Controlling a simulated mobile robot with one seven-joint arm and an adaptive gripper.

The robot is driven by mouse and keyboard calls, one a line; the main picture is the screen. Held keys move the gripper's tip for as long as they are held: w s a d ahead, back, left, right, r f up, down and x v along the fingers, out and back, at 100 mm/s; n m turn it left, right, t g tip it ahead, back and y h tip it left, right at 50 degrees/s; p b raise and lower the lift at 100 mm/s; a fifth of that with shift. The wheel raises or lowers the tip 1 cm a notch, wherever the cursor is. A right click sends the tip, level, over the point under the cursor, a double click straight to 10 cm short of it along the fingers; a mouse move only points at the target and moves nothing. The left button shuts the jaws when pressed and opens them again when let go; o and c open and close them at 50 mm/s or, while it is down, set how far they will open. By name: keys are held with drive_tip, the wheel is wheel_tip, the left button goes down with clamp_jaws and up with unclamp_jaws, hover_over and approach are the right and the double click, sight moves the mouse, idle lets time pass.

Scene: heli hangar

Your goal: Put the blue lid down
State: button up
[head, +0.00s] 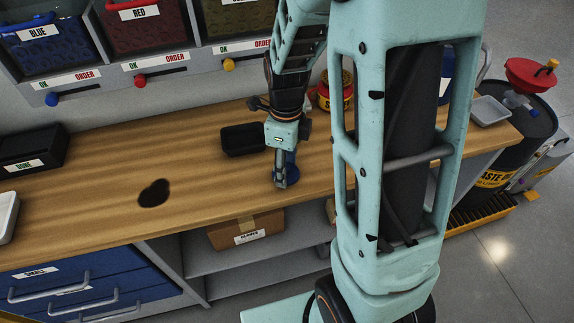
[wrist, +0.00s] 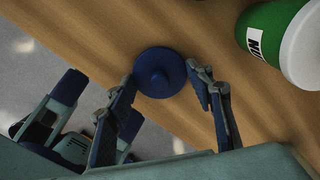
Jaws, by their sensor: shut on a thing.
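The blue lid (wrist: 160,74) is a round disc with a small knob in its middle, seen from above in the wrist view. My gripper (wrist: 164,84) has one finger on each side of it and is shut on its rim. In the head view my gripper (head: 282,180) points down over the front part of the wooden workbench (head: 100,205), and a little of the blue lid (head: 291,160) shows behind the finger. The lid is at or close above the bench top; I cannot tell whether it touches.
A black tray (head: 240,142) is left of my gripper. Bare wood lies between.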

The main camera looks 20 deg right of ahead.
drive_tip(key=o, duration=0.7)
drive_tip(key=shift+f, duration=0.1)
drive_tip(key=shift+o, duration=0.2)
wheel_tip(320, 180, up, 12)
drive_tip(key=p, duration=0.1)
